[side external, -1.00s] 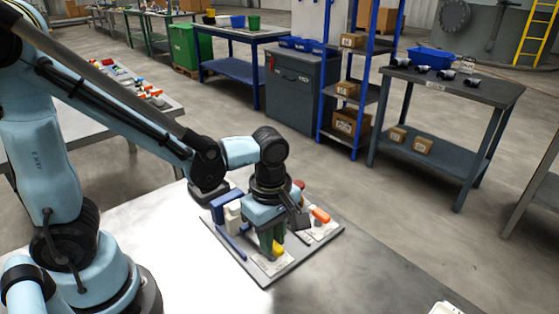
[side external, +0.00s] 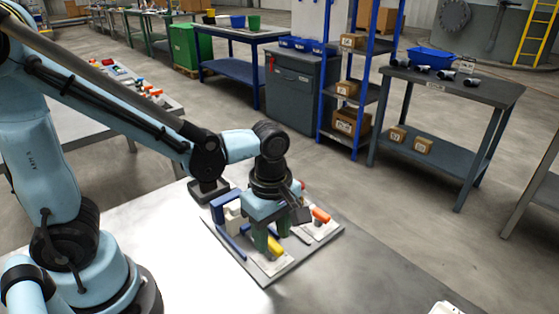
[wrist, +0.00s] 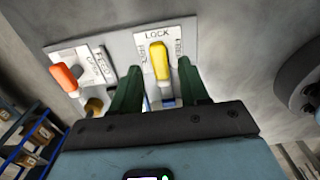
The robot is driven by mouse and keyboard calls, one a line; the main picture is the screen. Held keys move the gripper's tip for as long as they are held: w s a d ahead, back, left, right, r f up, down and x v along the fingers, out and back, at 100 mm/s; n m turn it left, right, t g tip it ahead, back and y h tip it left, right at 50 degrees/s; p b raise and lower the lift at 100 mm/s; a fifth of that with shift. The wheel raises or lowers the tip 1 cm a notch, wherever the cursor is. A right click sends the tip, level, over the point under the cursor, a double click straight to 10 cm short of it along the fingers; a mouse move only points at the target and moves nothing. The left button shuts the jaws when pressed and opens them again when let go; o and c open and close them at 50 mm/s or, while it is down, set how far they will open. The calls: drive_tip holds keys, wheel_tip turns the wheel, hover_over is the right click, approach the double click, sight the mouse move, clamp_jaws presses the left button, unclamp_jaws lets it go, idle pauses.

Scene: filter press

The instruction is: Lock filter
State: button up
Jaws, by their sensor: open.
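A yellow lever handle (wrist: 160,62) stands on a pale plate (wrist: 146,42) marked LOCK at its top, with smaller labels on both sides. The yellow handle also shows in the side view (side external: 275,246), low beside the green fingers. My gripper (wrist: 158,85) is open, its two green fingers on either side of the yellow handle in the wrist picture. No contact is visible. In the side view my gripper (side external: 271,232) is over the board (side external: 285,273); I cannot tell its exact height. The lever's base is partly hidden by my gripper.
An orange handle (wrist: 64,78) is on a neighbouring labelled plate, with a brass-coloured knob (wrist: 94,106) near it. A blue bracket (side external: 218,212) and a white block (side external: 233,211) stand close to the left of my gripper. The tabletop right of the board is clear.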

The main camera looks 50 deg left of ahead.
sight(271, 242)
wheel_tip(271, 242, up, 11)
idle(0.6)
drive_tip(key=shift+a, duration=0.1)
drive_tip(key=a+f+m+t, duration=0.2)
drive_tip(key=a+m+t, duration=0.5)
drive_tip(key=m, duration=1.1)
drive_tip(key=shift+w+a+f, duration=0.25)
drive_tip(key=shift+a+f, duration=0.15)
drive_tip(key=shift+a, duration=0.25)
